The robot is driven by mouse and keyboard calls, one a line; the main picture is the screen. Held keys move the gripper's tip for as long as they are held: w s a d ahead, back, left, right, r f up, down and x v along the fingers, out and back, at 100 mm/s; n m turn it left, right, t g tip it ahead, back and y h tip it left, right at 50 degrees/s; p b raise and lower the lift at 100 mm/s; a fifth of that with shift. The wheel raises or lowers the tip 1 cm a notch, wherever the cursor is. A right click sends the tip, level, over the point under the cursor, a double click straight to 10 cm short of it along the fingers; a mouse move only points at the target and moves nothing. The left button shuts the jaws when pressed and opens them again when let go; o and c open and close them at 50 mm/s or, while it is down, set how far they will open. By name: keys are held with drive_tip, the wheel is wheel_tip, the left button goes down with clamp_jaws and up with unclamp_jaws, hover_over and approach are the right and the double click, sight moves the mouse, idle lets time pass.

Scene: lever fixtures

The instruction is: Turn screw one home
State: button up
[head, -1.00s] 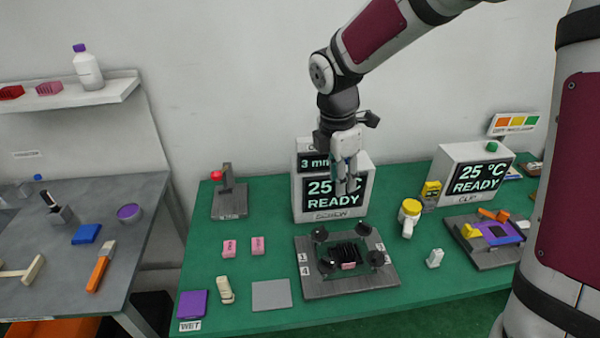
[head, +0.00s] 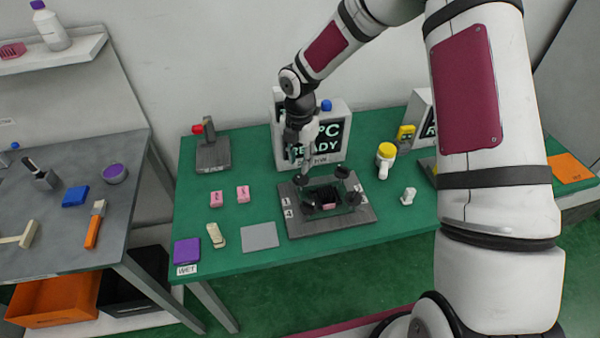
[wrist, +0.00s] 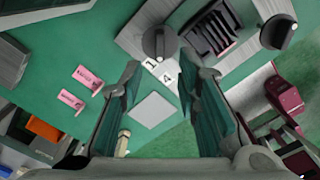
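The dark fixture plate (head: 345,223) lies on the green table with black knob-headed screws around a finned black block (head: 327,196). Labels 1 and 4 are on its left edge. In the wrist view, the black knob beside label 1, screw one (wrist: 158,42), shows between and just beyond the fingertips. My gripper (head: 298,160) points down over the plate's back left corner. In the wrist view my gripper (wrist: 160,65) is open with nothing between the fingers. The fingers stand apart from the knob. The exact height gap cannot be told.
A display box (head: 335,135) reading READY stands right behind the plate, close to my gripper. Another black knob (wrist: 278,32) shows in the wrist view. Pink blocks (head: 243,194) and a grey pad (head: 260,236) lie to the left. A yellow-topped bottle (head: 386,158) stands at right.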

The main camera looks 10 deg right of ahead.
sight(300, 176)
wheel_tip(300, 176, down, 6)
drive_tip(key=shift+r+p, duration=0.1)
drive_tip(key=shift+p, duration=0.25)
clamp_jaws()
